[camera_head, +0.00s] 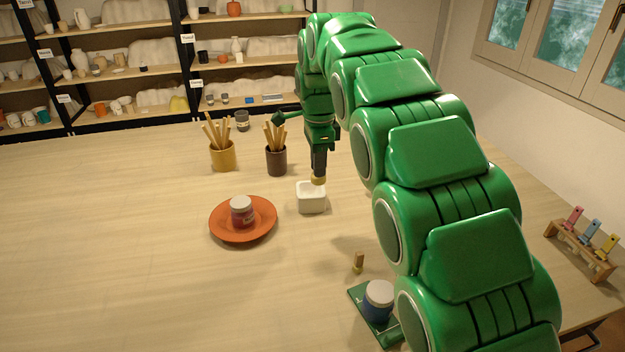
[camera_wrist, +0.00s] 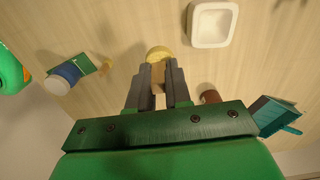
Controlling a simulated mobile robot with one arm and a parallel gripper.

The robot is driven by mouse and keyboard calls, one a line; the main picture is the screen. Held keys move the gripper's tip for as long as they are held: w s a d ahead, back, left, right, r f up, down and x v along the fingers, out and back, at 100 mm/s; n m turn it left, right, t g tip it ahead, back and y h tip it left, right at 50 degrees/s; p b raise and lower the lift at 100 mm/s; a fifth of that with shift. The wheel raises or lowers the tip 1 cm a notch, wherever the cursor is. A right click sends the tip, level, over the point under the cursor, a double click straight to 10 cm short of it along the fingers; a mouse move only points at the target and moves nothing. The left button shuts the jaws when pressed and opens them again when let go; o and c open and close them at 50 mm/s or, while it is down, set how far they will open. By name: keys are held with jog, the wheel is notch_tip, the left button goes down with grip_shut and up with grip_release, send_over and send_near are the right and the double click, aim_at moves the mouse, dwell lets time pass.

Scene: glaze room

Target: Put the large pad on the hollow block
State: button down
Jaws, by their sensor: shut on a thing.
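The large pad (camera_head: 319,181) is a round yellow pad with a light wooden handle. My gripper (camera_head: 319,168) is shut on its handle, and the pad hangs below the fingers. In the wrist view the pad (camera_wrist: 159,52) shows past the tips of my gripper (camera_wrist: 158,78). The hollow block (camera_head: 311,199), white with an open recess, stands on the table. In the head view the pad overlaps its back right edge. In the wrist view the hollow block (camera_wrist: 212,24) lies up and to the right, apart from the pad. I cannot tell the pad's exact height.
A small wooden-handled piece (camera_head: 358,262) stands near a green base (camera_head: 356,296) bearing a blue jar (camera_head: 379,303). Yellow (camera_head: 222,157) and brown (camera_head: 276,162) stick cups stand behind. The left of the table is clear.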

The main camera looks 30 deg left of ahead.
jog(key=shift+w+a+f, duration=0.8)
jog(key=shift+w+f, duration=0.05)
jog(key=shift+f, duration=0.25)
jog(key=shift+w+a+f, duration=0.8)
jog(key=shift+w+f, duration=0.1)
jog(key=shift+f, duration=0.25)
jog(key=shift+w+a+f, duration=0.8)
jog(key=shift+w+f, duration=0.05)
jog(key=shift+f, duration=0.25)
jog(key=shift+w+a+f, duration=0.1)
jog(key=shift+f, duration=1.6)
jog(key=shift+f, duration=0.1)
jog(key=c, duration=1.1)
grip_release()
jog(key=shift+o, duration=0.2)
